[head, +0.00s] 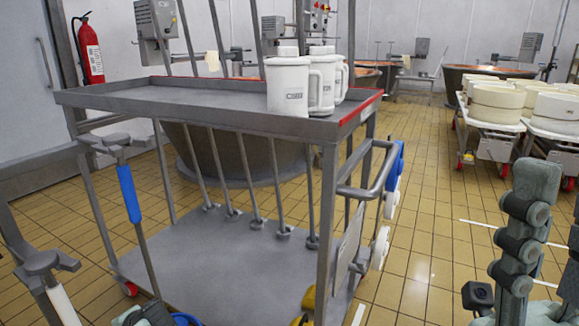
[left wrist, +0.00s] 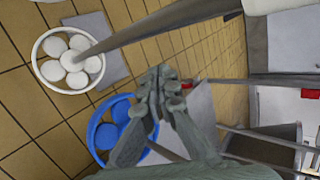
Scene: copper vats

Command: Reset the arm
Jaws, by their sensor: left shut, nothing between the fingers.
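My left gripper (left wrist: 163,82) shows in the left wrist view with its grey-green fingertips close together, shut and empty. Below and behind it is a blue ring-shaped head with round discs (left wrist: 104,135). A similar white one (left wrist: 74,60) lies to the left; both are apart from the fingertips as far as I can tell. In the head view only a small part of what looks like my left wrist shows at the bottom left edge. My right gripper (head: 545,235) stands at the lower right, pointing up and partly cut off by the edge. Its opening is unclear.
A grey cart (head: 190,97) stands close in front, with white lidded jugs (head: 287,88) on its top. A blue-handled tool (head: 128,195) stands at its left. White tubs (head: 497,105) on trolleys stand at the right. Tiled floor (head: 415,235) between is clear.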

